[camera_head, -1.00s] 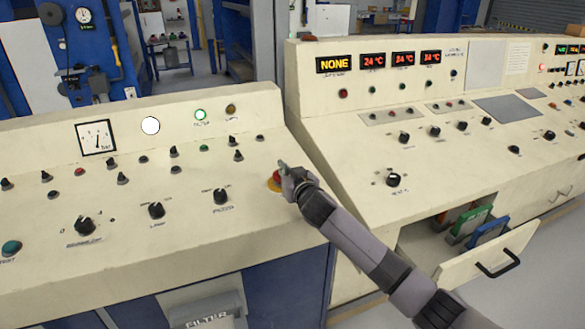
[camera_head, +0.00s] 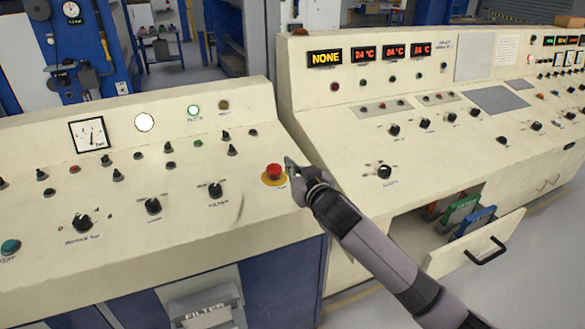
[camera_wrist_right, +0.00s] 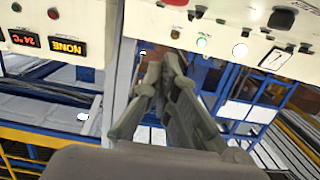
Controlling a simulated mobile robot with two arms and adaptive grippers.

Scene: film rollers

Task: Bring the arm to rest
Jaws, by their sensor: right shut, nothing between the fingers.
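My right gripper (camera_head: 291,168) is shut and empty. In the head view it is just to the right of the red mushroom button (camera_head: 274,171) on its yellow base, at the right end of the left console (camera_head: 120,235). A small gap shows between the fingertips and the button. My right arm reaches in from the lower right. In the right wrist view the gripper fingers (camera_wrist_right: 168,62) are closed together, with the consoles upside down behind them. My left gripper does not show.
The right console (camera_head: 345,130) carries temperature displays (camera_head: 393,51) and several knobs. Its drawer (camera_head: 480,250) stands open below, with green (camera_head: 461,213) and blue (camera_head: 474,222) items in it. Blue machinery (camera_head: 75,50) stands at the back left. The floor at the lower right is clear.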

